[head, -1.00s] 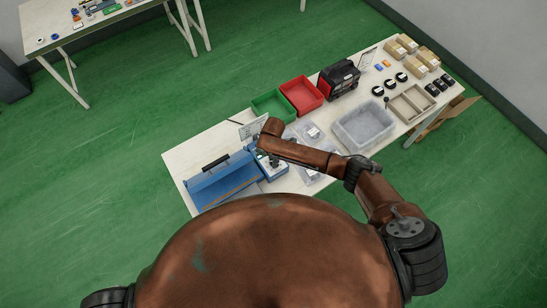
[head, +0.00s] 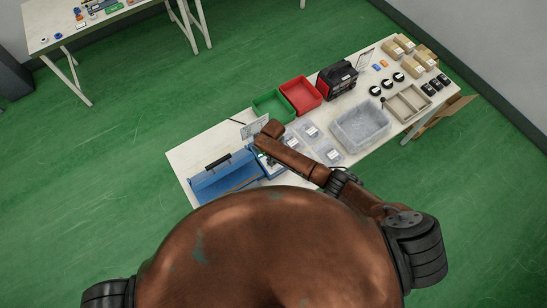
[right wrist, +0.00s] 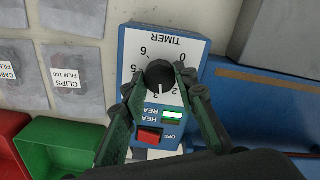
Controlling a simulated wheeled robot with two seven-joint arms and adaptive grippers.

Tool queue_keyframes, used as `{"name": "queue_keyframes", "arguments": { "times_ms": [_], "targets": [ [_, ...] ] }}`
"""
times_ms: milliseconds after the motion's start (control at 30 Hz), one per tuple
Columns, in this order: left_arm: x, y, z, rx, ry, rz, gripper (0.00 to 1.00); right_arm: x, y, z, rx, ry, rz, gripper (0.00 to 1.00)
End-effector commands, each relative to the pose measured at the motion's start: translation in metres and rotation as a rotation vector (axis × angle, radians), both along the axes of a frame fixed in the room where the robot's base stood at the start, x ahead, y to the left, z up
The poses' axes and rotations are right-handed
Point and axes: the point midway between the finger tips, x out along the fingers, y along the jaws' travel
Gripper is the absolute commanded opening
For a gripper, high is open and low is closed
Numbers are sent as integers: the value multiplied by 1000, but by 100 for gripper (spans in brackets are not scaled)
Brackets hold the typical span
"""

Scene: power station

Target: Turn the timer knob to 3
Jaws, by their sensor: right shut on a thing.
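The blue timer box with its white faceplate (right wrist: 187,52) fills the middle of the right wrist view, its lettering upside down. Its black knob (right wrist: 159,76) sits among the numerals, with a light mark on its lower side close to the 3. My right gripper (right wrist: 160,84) has one finger on each side of the knob and is shut on it. A red switch (right wrist: 148,136) and a lit indicator (right wrist: 172,115) are below the knob. In the head view my right arm mostly covers the timer box (head: 270,171) and hides the gripper. My left gripper is in neither view.
A blue tool with a black handle (head: 217,161) stands left of the timer box. Clear bags (head: 327,151), a clear bin (head: 338,136), a green bin (head: 267,107) and a red bin (head: 300,94) are nearby.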

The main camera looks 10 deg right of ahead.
Motion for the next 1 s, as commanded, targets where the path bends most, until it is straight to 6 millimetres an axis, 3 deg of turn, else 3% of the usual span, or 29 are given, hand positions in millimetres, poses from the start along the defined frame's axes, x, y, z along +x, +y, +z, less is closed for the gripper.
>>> {"name": "queue_keyframes", "arguments": {
  "times_ms": [400, 967, 1000],
  "targets": [
    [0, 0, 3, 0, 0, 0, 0, -1, -1, -1, -2, 1, -201, 2],
    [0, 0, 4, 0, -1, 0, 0, 0, -1, 0, -2, 1, -231, 2],
    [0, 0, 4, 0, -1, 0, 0, 0, -1, 0, -2, 1, -231, 27]
  ]
}}
